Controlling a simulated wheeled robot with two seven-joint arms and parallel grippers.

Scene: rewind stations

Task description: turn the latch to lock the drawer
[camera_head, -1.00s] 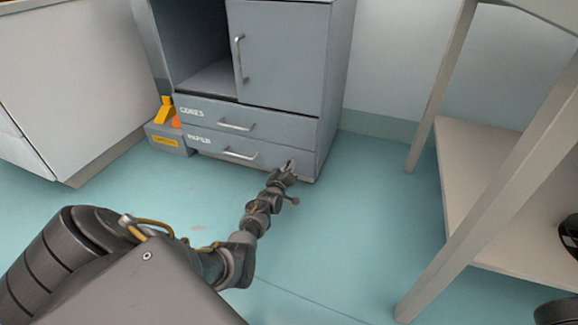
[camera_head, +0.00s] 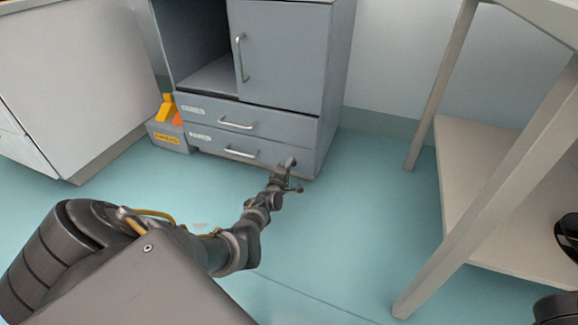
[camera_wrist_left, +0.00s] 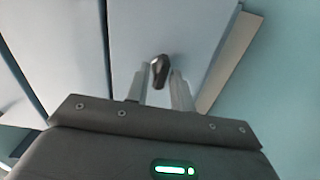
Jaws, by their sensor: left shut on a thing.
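The grey cabinet has an upper drawer (camera_head: 205,112) and a lower drawer (camera_head: 207,142), both looking flush with the front. The latch, a small dark knob (camera_wrist_left: 160,70), is on the lower drawer's front near its right end. My left gripper (camera_head: 287,166) reaches it from the front, and its tip covers most of the latch in the head view. In the left wrist view my left gripper (camera_wrist_left: 160,82) has its two fingers on either side of the latch, shut on it. The latch looks somewhat tilted there. My right gripper is not in view.
An open compartment and a door with a handle (camera_head: 240,58) are above the drawers. A grey box (camera_head: 168,139) with yellow and orange parts stands left of the cabinet. A table with a lower shelf (camera_head: 480,160) stands at right. The floor between is clear.

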